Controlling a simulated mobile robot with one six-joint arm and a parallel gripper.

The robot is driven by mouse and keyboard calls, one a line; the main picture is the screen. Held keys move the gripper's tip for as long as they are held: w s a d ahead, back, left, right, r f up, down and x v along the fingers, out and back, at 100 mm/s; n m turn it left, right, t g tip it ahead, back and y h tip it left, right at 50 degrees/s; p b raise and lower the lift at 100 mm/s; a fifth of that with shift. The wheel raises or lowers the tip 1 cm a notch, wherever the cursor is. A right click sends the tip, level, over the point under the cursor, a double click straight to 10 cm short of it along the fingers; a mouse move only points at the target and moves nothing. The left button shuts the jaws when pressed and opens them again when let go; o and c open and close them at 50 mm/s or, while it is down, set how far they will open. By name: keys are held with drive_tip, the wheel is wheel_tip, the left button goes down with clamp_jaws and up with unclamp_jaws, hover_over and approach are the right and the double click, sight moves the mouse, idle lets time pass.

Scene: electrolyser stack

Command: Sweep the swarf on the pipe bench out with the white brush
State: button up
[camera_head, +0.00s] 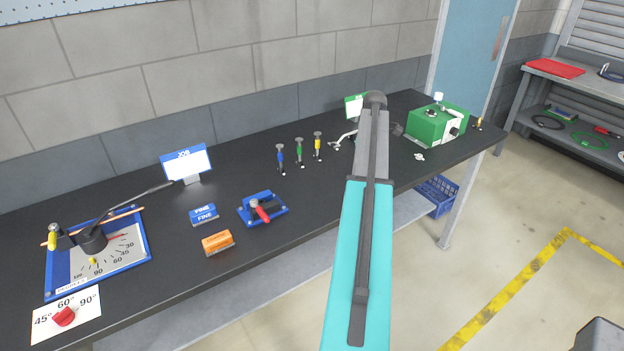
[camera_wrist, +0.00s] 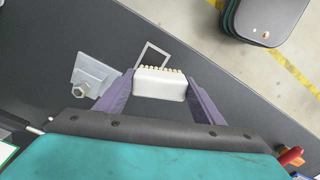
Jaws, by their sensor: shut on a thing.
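My gripper (camera_wrist: 160,92) is shut on the white brush (camera_wrist: 160,86), seen in the wrist view between the two purple fingers. The brush's pale bristles point away from the wrist, over the dark pipe bench (camera_wrist: 220,95). In the head view the bench (camera_head: 150,238) runs along the wall, and my arm crosses its middle and hides the gripper and brush. I cannot make out any swarf for certain. A pale square outline (camera_wrist: 152,52) shows on the bench just beyond the bristles, partly covered by the brush.
A grey block with a nut (camera_wrist: 90,80) stands close left of the fingers in the wrist view. In the head view, a green box (camera_head: 437,123), several upright coloured-handled tools (camera_head: 299,150), a blue-based clamp (camera_head: 262,209) and a bending gauge (camera_head: 100,250) stand on the bench.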

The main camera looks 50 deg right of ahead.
drive_tip(key=shift+r+p, duration=0.85)
drive_tip(key=shift+r, duration=1.1)
